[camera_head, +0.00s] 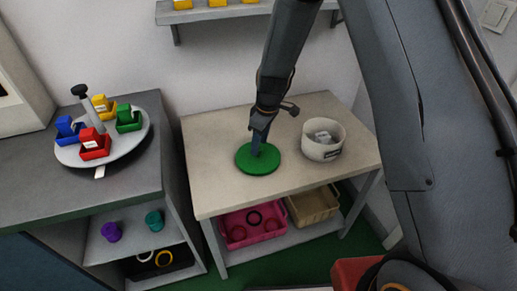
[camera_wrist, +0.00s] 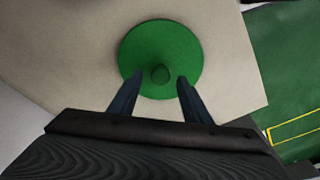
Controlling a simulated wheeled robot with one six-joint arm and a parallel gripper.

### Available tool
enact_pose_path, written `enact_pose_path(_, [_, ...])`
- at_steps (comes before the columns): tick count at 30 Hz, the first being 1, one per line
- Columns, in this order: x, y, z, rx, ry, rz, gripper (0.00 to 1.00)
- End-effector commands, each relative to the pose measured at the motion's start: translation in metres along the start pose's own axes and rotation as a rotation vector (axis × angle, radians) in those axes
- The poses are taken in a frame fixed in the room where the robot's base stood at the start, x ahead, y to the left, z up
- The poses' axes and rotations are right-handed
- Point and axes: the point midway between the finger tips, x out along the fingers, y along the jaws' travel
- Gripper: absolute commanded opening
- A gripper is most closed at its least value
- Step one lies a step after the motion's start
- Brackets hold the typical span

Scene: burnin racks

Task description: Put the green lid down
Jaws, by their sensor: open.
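The green lid (camera_head: 258,160) is a round disc that lies flat on the beige table (camera_head: 215,195), left of a white round container. In the wrist view the lid (camera_wrist: 160,50) shows a small green knob (camera_wrist: 160,74) near its near side. My gripper (camera_head: 257,147) is directly over the lid, pointing down. In the wrist view the two fingers of my gripper (camera_wrist: 157,92) are apart, one on each side of the knob, with a visible gap between them and the knob. The head view hides the knob behind the fingers.
The white container (camera_head: 323,140) is open and holds grey items. A pink bin (camera_head: 253,236) and a tan bin (camera_head: 312,217) sit on the shelf below. At left, a round tray (camera_head: 72,153) holds several coloured blocks. The table's front left is clear.

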Motion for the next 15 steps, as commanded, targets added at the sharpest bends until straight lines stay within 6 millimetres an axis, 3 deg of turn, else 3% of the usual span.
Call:
enact_pose_path(9, [-0.054, 0.001, -0.001, 0.001, 0.003, 0.002, 0.44])
enact_pose_path(15, [-0.078, 0.001, 0.0, 0.0, 0.001, 0.001, 0.44])
